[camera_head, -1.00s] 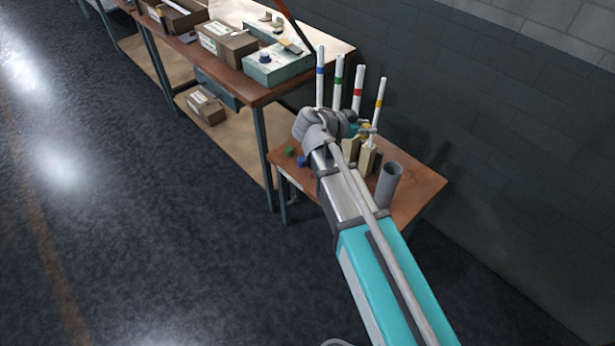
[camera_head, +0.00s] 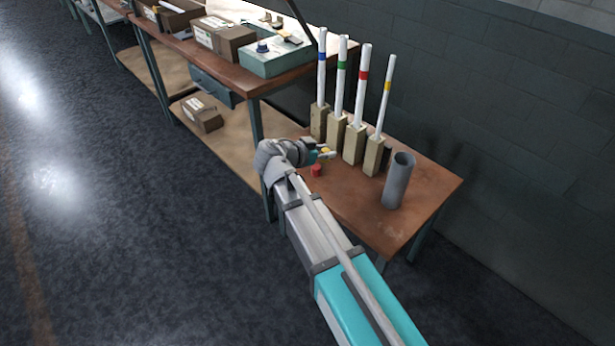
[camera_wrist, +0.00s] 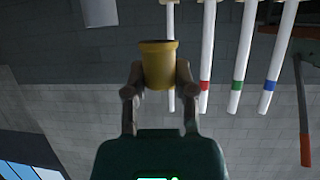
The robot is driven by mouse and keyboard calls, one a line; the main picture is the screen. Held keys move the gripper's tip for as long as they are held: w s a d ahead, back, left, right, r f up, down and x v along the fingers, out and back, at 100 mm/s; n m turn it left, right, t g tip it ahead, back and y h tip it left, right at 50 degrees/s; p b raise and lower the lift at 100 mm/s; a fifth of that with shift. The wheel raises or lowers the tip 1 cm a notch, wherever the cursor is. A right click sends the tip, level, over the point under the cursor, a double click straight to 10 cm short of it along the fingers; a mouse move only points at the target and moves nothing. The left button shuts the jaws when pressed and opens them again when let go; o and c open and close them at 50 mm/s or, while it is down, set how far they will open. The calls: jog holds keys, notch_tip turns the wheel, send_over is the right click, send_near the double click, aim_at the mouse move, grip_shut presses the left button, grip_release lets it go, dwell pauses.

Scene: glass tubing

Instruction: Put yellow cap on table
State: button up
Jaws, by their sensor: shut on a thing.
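The yellow cap (camera_wrist: 157,64) is held between the two fingers of my gripper (camera_wrist: 157,82) in the wrist view. In the head view only a small yellow patch of the cap (camera_head: 326,150) shows at the fingertips of my gripper (camera_head: 327,153).
Several white tubes with blue, green, red and yellow bands (camera_head: 387,87) stand in wooden blocks (camera_head: 374,155) along the back. A grey open cylinder (camera_head: 398,182) stands at the right. A red cap (camera_head: 316,170) sits near my gripper. The table's front right is clear.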

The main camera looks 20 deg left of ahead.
jog(key=s+a+f+n+y+b, duration=0.1)
jog(key=s+a+f+b, duration=0.1)
jog(key=a+f+b, duration=0.3)
notch_tip(320, 180, down, 4)
jog(key=shift+s+a+r+t+b, duration=0.2)
jog(key=shift+s+t+b, duration=0.1)
jog(key=shift+b, duration=0.9)
jog(key=shift+w+f, duration=0.1)
jog(key=shift+w, duration=0.05)
jog(key=f+b+x, duration=0.1)
jog(key=b+x, duration=0.1)
jog(key=x, duration=0.2)
jog(key=f+b+x, duration=0.1)
jog(key=b+x, duration=0.2)
jog(key=x, duration=0.2)
jog(key=a+f+b+x, duration=0.1)
jog(key=b+x, duration=0.2)
jog(key=x, duration=0.2)
jog(key=shift+s+a, duration=0.1)
jog(key=shift+s, duration=0.25)
jog(key=shift+w+f+b, duration=0.4)
jog(key=shift+w+b, duration=0.1)
